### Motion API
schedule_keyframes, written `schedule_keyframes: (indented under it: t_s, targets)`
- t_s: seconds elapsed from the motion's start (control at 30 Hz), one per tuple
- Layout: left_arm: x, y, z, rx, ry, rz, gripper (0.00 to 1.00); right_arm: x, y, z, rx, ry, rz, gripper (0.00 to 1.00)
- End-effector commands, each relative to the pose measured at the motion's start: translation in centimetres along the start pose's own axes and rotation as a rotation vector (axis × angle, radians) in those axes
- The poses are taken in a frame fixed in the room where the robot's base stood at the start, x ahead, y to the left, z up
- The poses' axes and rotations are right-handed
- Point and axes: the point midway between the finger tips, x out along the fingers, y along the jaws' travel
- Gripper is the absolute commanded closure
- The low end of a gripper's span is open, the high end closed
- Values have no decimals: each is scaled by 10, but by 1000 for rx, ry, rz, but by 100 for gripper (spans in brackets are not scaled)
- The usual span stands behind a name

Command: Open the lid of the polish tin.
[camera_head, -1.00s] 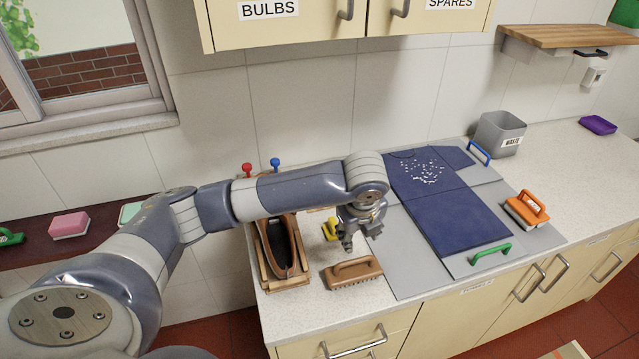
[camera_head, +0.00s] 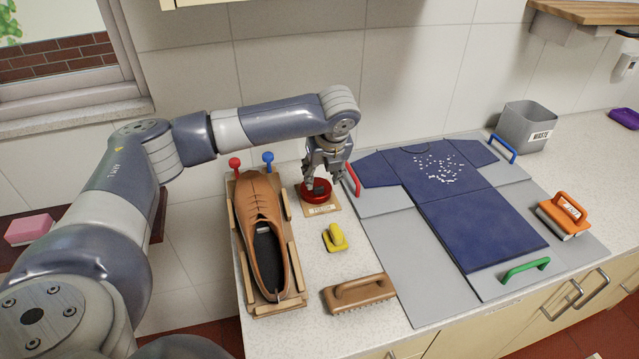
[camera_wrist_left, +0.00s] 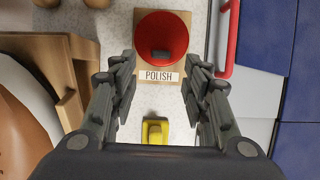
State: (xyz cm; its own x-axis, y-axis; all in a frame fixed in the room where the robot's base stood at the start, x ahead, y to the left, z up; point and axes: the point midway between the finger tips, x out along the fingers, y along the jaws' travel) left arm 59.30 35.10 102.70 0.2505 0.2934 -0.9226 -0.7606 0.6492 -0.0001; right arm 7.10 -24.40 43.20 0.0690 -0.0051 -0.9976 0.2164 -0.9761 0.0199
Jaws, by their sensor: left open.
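The polish tin (camera_head: 317,192) is round and red, with a dark knob on top of its lid. It sits on a small wooden base with a label, behind the yellow brush on the counter. The lid appears to be on. My left gripper (camera_head: 322,178) is open above the tin, its fingers pointing down; in the wrist view its two fingers (camera_wrist_left: 160,78) stand wide apart with nothing between them. I do not see my right gripper.
A brown shoe (camera_head: 262,225) in a wooden holder stands left of the tin. A yellow brush (camera_head: 334,238) and a brown brush (camera_head: 358,293) lie in front. A red handle (camera_head: 352,180) and a grey board with a blue shirt (camera_head: 470,215) are close on the right.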

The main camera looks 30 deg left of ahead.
Motion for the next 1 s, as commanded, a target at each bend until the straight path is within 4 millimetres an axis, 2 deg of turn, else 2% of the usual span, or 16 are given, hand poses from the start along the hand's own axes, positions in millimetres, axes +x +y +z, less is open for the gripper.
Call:
schedule_keyframes:
  t_s: [0.07, 0.17, 0.33, 0.5, 0.73, 0.77, 0.93, 1.0]
  targets:
    - [16, 1, 0, 0, 2, 5, 57, -4, 2, 10, -1, -15, 2, 71]
    - [34, 1, 0, 0, 1, 3, 57, -6, 2, 10, -1, -13, 3, 71]
    - [55, 0, 0, 0, 1, 1, 57, -8, 0, -16, 2, 25, 0, 71]
    - [63, 0, 0, 0, 0, -1, 57, -9, -8, -36, 8, 56, -9, 71]
    - [64, 0, 0, 0, 0, -1, 57, -8, -10, -27, 8, 40, -12, 71]
    - [64, 0, 0, 0, 0, -1, 61, -8, -10, -24, 8, 36, -12, 71]
    - [64, 0, 0, 0, 0, -1, 100, -9, -8, -11, 6, 17, -9, 71]
    - [64, 0, -1, 0, 0, 0, 100, -9, -6, -9, 5, 14, -7, 71]
